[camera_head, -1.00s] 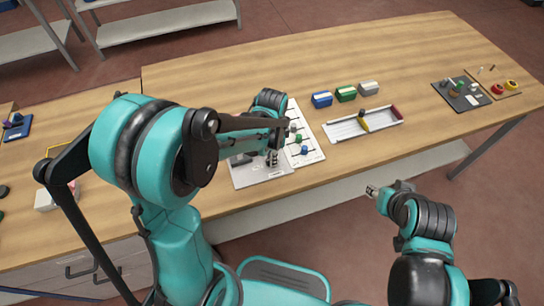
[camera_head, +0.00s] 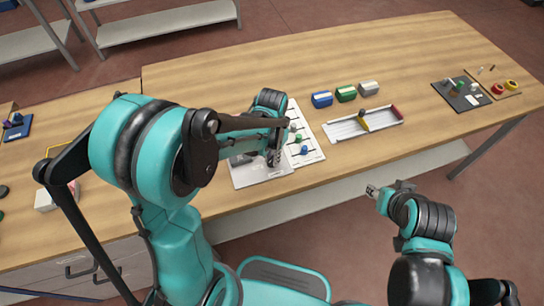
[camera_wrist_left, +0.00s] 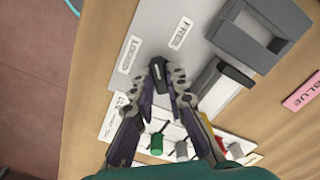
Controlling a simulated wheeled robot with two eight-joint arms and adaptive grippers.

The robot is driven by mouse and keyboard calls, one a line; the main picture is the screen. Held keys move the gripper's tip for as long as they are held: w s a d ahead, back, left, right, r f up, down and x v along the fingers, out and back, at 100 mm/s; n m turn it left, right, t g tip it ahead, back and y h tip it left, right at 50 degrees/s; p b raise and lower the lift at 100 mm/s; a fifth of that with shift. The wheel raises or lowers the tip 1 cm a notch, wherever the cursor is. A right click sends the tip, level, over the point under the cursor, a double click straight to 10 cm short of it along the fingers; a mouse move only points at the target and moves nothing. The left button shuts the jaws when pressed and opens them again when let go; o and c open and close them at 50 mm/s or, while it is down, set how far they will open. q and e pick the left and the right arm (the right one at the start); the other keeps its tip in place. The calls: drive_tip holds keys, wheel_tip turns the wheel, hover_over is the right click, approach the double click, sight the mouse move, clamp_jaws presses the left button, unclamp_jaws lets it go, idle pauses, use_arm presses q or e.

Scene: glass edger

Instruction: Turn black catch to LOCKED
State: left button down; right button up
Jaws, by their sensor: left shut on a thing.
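The black catch (camera_wrist_left: 159,72) shows as a short dark piece between my left fingertips, over a light grey plate (camera_head: 262,181). In the left wrist view it lies close to the LOCKED label (camera_wrist_left: 130,54), with the FREE label (camera_wrist_left: 181,33) further to the right. My left gripper (camera_head: 274,160) points down at the plate and is shut on the catch; the fingers (camera_wrist_left: 169,76) hide part of it. In the head view the catch is hidden behind the gripper. My right gripper (camera_head: 371,191) hangs in front of the table, away from the plate; its jaw state is too small to tell.
A white panel (camera_head: 315,155) with coloured knobs adjoins the plate. A white tray (camera_head: 345,129) and blue, green and grey boxes lie to the right. The table's back is clear.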

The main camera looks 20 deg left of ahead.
use_arm(q)
drive_tip(key=n, duration=0.5)
drive_tip(key=shift+n, duration=2.5)
drive_tip(key=c, duration=1.5)
unclamp_jaws()
drive_tip(key=shift+c, duration=0.2)
wheel_tip(320, 180, up, 12)
